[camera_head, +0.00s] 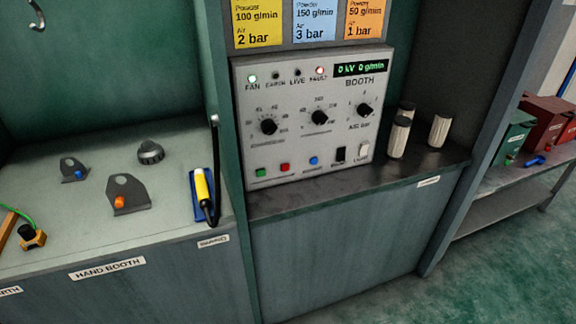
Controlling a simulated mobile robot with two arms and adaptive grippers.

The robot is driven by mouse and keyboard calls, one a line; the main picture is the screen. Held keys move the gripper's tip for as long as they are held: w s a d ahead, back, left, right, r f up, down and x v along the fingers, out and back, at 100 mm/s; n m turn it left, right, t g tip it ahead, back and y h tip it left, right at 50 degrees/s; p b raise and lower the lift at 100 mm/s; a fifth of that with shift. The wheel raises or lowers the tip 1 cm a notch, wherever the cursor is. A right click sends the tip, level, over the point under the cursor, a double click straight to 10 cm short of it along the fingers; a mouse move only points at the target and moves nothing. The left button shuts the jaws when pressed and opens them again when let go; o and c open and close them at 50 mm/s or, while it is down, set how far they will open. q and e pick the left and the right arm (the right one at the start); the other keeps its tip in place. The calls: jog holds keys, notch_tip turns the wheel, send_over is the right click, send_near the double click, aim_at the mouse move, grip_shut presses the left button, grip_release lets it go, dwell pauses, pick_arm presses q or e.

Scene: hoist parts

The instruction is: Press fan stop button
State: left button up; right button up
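The grey booth control panel (312,115) stands upright on a dark shelf in the middle of the head view. Along its lower edge are a green button (261,172), a red button (285,167) and a blue button (314,161). The small lettering under the buttons is too small to read, so I cannot tell which one is labelled fan stop. The fan lamp (252,78) at the panel's top left glows green-white, and the fault lamp (320,70) glows red. Neither of my grippers is in view.
A bench marked hand booth (108,268) is at left, with brackets and a yellow-handled tool (202,190) in a blue holder. Several pale cylinders (399,137) stand right of the panel. Green and red boxes (548,122) sit on a right shelf. The floor in front is clear.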

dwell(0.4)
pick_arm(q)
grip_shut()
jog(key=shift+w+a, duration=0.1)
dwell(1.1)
